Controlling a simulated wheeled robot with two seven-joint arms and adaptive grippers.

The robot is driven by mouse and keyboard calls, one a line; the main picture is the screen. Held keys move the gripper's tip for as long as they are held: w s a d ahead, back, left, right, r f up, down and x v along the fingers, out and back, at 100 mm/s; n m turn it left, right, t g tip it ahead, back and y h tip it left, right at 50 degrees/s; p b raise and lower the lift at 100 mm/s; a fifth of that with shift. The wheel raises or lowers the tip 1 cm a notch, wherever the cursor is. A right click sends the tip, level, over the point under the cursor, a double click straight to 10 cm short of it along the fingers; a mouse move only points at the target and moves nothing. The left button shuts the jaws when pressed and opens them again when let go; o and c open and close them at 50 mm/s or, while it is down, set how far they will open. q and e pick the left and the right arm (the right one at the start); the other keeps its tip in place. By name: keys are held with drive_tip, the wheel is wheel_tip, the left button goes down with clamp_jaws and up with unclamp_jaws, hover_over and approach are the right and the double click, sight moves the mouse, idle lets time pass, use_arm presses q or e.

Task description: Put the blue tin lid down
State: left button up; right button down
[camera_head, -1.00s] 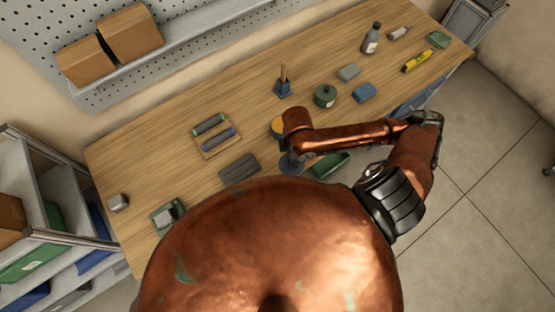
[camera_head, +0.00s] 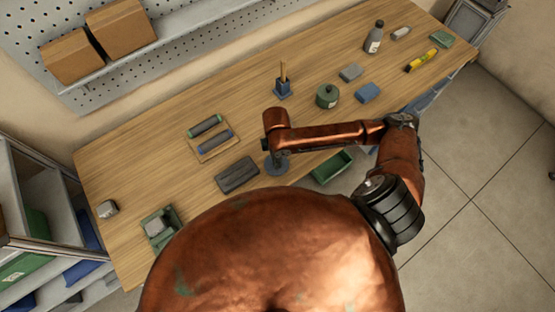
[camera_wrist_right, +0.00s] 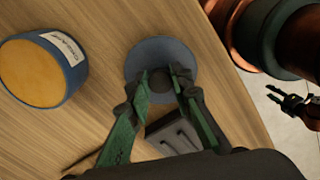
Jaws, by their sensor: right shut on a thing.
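The blue tin lid (camera_wrist_right: 150,50) is a round flat disc with a dark knob, gripped from above. My right gripper (camera_wrist_right: 168,76) has its green fingers shut on that knob. In the head view the lid (camera_head: 277,168) shows between a dark grey block and a green tray; whether it touches the table I cannot tell. An open blue tin (camera_wrist_right: 62,82) with a white label and orange-yellow top stands apart, left of the lid in the wrist view; my arm hides it in the head view. A small dark claw at the wrist view's right edge may be my left gripper (camera_wrist_right: 294,103).
The dark grey block (camera_head: 237,175) lies left of the lid, and the green tray (camera_head: 332,168) right of it. A green canister (camera_head: 327,96), a blue brush holder (camera_head: 283,90) and a rack with rollers (camera_head: 212,140) stand farther back. Bare wooden table lies between them.

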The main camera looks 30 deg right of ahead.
drive_tip(key=shift+f, duration=0.5)
drive_tip(key=shift+f, duration=0.1)
drive_tip(key=c, duration=1.7)
unclamp_jaws()
wheel_tip(320, 180, up, 12)
drive_tip(key=shift+r+p, duration=0.15)
drive_tip(key=shift+p, duration=0.25)
drive_tip(key=shift+a, duration=0.1)
